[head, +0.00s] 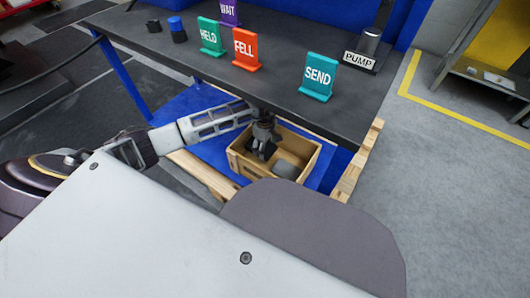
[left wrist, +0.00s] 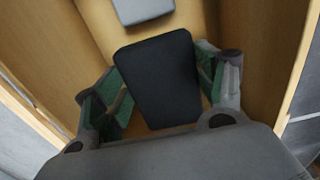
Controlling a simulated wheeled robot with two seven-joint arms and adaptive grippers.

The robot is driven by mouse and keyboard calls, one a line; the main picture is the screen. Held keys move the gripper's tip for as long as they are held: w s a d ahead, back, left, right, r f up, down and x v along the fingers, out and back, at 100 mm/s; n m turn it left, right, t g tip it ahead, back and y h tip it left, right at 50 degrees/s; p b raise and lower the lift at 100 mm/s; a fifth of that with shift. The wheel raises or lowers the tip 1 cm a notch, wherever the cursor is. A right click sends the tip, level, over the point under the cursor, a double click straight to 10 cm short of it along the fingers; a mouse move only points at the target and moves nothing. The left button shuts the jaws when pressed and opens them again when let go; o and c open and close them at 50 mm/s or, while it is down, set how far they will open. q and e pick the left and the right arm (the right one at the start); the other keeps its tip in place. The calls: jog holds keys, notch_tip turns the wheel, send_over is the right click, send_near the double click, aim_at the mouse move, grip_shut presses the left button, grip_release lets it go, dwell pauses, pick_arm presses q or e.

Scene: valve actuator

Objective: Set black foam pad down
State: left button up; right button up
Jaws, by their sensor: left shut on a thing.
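The black foam pad (left wrist: 158,80) is a dark, flat block between the two green-lined fingers of my left gripper (left wrist: 162,90) in the left wrist view. The gripper is shut on it. In the head view my left gripper (head: 262,148) points down into an open wooden crate (head: 238,163), below the table edge. The pad is hard to tell from the dark fingers there. The crate's wooden walls and floor surround the pad in the left wrist view; I cannot tell whether the pad touches the floor. My right gripper is not in view.
A grey block (head: 286,169) lies in the crate, just beyond the pad in the left wrist view (left wrist: 142,10). The dark table (head: 285,105) overhangs behind the crate. It carries upright signs, including the teal SEND sign (head: 318,77), and a PUMP label (head: 358,60).

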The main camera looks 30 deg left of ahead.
pick_arm(q)
notch_tip(320, 180, down, 4)
jog(key=shift+r+b, duration=0.1)
jog(key=shift+b, duration=0.55)
jog(key=shift+f, duration=0.2)
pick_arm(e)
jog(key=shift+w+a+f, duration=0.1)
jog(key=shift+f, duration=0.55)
pick_arm(q)
jog(key=shift+f+b, duration=0.45)
jog(key=shift+f, duration=0.15)
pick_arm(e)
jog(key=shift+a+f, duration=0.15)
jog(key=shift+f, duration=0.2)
pick_arm(q)
jog(key=o, duration=1)
jog(key=shift+r, duration=0.2)
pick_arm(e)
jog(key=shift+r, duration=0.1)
pick_arm(q)
jog(key=shift+r+p, duration=0.35)
jog(key=shift+p, duration=0.1)
notch_tip(320, 180, up, 12)
jog(key=p, duration=0.4)
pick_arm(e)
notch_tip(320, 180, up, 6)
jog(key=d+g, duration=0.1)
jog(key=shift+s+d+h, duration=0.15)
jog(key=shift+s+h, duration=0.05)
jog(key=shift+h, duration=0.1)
